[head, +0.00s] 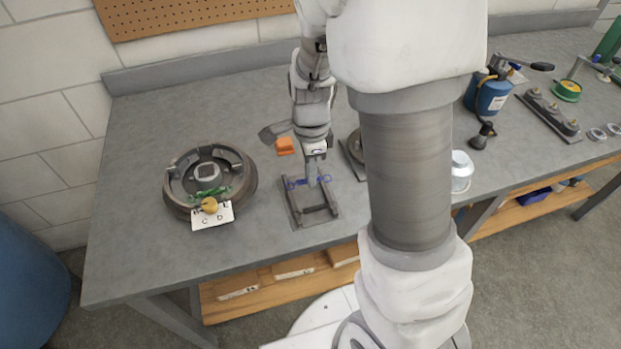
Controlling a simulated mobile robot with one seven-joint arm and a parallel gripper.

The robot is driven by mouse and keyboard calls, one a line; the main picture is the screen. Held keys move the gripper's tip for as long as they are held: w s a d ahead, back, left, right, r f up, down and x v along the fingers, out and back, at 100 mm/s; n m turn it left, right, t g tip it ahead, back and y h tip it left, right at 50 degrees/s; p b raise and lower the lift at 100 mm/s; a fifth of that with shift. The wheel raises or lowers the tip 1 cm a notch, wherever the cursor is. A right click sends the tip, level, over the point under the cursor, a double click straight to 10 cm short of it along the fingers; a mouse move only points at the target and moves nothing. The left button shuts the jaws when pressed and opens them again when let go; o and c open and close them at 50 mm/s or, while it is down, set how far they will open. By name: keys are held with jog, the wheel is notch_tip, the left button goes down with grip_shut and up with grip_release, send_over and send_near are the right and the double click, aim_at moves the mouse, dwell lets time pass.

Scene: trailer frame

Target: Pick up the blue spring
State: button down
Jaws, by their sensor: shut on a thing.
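The blue spring (295,184) is a small thin blue piece over the back part of a dark metal frame (298,220) on the grey workbench. Blue shows on both sides of my gripper (312,182), which reaches down from above at its middle. My gripper is shut on the blue spring and hides its middle. I cannot tell whether the spring touches the frame or is just above it.
A round brake drum (178,200) with a green spring (212,193) and a white lettered card (222,217) is at left. An orange block (284,146) is just left of my gripper. A blue canister (487,95) stands at right. The bench's front left is clear.

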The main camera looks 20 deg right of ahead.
jog(key=s+d+r+p, duration=0.4)
jog(key=s+d+r, duration=0.2)
jog(key=d+r, duration=0.4)
jog(key=shift+r, duration=0.25)
jog(key=shift+a, duration=0.1)
dwell(0.4)
